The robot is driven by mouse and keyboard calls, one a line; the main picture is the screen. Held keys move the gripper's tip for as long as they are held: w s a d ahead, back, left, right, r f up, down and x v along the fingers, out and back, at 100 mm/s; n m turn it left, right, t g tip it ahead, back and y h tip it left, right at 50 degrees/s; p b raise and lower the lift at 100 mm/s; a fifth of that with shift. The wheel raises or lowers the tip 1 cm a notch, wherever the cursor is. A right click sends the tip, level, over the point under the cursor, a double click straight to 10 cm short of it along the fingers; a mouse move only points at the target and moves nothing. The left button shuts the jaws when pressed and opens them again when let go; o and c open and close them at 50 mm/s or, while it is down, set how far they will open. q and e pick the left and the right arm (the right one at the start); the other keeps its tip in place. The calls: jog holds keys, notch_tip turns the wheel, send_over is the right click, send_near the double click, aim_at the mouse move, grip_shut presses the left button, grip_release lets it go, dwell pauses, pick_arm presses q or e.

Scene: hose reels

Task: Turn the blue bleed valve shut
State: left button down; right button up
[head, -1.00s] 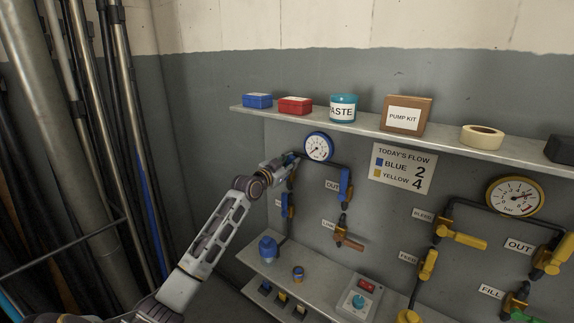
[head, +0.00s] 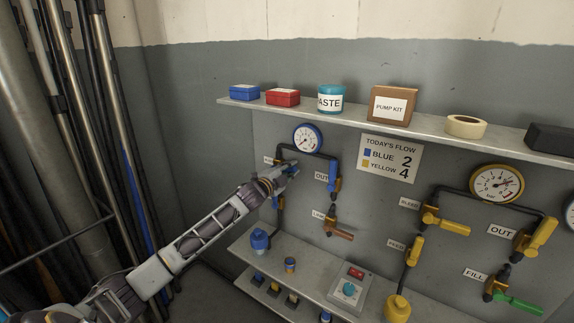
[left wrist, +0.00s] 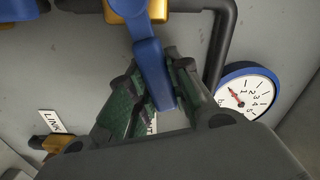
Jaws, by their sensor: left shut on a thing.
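In the head view my left gripper (head: 284,173) is at the upper left of the blue pipe group, on the bleed valve. Its fingers hide most of that valve. In the left wrist view the blue bleed valve lever (left wrist: 151,55) runs down from its brass body (left wrist: 158,8) into the gripper (left wrist: 158,95). The green-padded fingers are shut around the lever's free end, one on each side. In the head view the lever appears to lie sideways, but its exact angle is hard to tell. My right gripper is not in view.
The blue-rimmed gauge (head: 308,139) is just above the gripper, and the blue OUT valve lever (head: 332,176) is to its right. A copper link valve lever (head: 339,234) is lower. The shelf (head: 350,118) with boxes overhangs the panel. Yellow valves (head: 445,223) stand farther right.

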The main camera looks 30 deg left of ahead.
pick_arm(q)
jog(key=shift+d+f+m, duration=0.2)
jog(key=shift+f+m, duration=1.1)
jog(key=shift+m, duration=0.5)
jog(key=c, duration=1.3)
grip_release()
jog(key=shift+r, duration=0.1)
jog(key=shift+s+a, duration=0.15)
jog(key=shift+s, duration=1.85)
jog(key=shift+s+a, duration=0.2)
jog(key=shift+s, duration=1.8)
jog(key=shift+s+a, duration=0.15)
jog(key=shift+s, duration=1.85)
